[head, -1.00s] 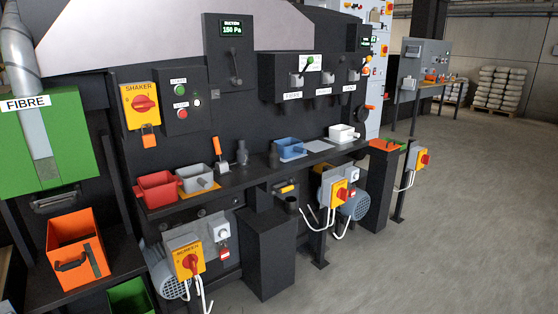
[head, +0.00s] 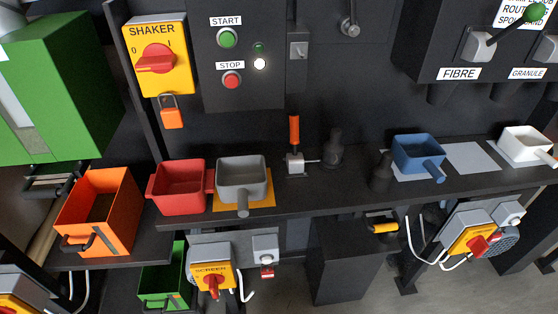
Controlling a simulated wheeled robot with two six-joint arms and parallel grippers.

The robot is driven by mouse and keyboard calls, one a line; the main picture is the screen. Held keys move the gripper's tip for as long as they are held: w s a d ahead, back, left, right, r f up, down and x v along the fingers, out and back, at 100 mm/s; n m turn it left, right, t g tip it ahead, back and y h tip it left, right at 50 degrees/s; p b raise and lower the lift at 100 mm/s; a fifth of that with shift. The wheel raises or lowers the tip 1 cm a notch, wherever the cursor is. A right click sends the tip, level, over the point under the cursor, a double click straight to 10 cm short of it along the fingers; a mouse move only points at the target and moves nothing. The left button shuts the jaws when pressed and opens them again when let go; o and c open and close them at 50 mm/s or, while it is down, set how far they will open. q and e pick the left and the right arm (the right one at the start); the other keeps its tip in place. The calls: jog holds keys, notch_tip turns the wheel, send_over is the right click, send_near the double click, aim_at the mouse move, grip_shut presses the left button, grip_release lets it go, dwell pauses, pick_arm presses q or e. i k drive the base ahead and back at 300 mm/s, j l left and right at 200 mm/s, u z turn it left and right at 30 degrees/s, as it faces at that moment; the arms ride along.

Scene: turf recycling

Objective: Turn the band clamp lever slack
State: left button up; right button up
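No part is labelled as the band clamp. A dark clamp-like bracket with a pale bar (head: 55,181) sits under the green box at the left; which way its lever lies is too small to tell. An upright orange-handled lever (head: 294,133) on a small metal base stands on the shelf. A yellow-handled lever (head: 381,228) lies about level below the shelf, beside a dark post. Neither of my grippers is in the head view.
The dark shelf (head: 315,203) carries a red bin (head: 181,190), a grey scoop (head: 241,180), a blue scoop (head: 417,157) and a white scoop (head: 526,146). An orange bin (head: 98,213) and a green bin (head: 160,284) are at left. White cables loop below the shelf.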

aim_at(294, 119)
jog(key=i+l+u, duration=0.3)
jog(key=i+l, duration=0.2)
jog(key=l, duration=0.2)
jog(key=k+l+u, duration=0.1)
jog(key=k+l, duration=0.55)
